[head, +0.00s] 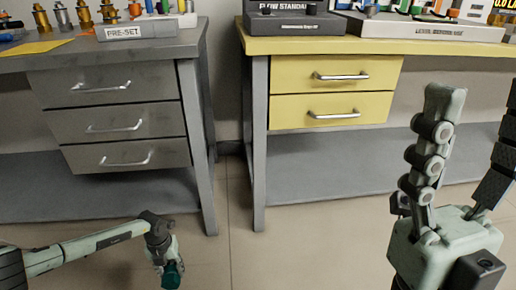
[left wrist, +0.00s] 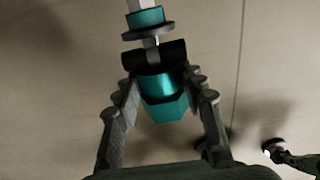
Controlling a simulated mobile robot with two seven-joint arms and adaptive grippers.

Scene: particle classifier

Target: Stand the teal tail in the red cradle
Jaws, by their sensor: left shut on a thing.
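My left gripper (head: 168,268) is low at the bottom left in the head view, above the floor. It is shut on the teal tail (head: 173,275), of which only a small part shows there. In the left wrist view the tail (left wrist: 163,88) sits between the two fingers, with a teal faceted end, a black collar, a dark disc, another teal band and a pale shaft running away to the top edge. My right gripper (head: 470,140) is at the right of the head view, fingers up and apart, with nothing seen between them. I cannot make out the red cradle.
A grey bench with drawers (head: 115,125) stands at left, bearing a PRE-SET block (head: 125,32) and several brass pieces. A yellow-topped bench (head: 335,90) at right bears a dark FLOW STANDARD unit (head: 290,22) and a white tray (head: 430,31). Bare floor lies in front.

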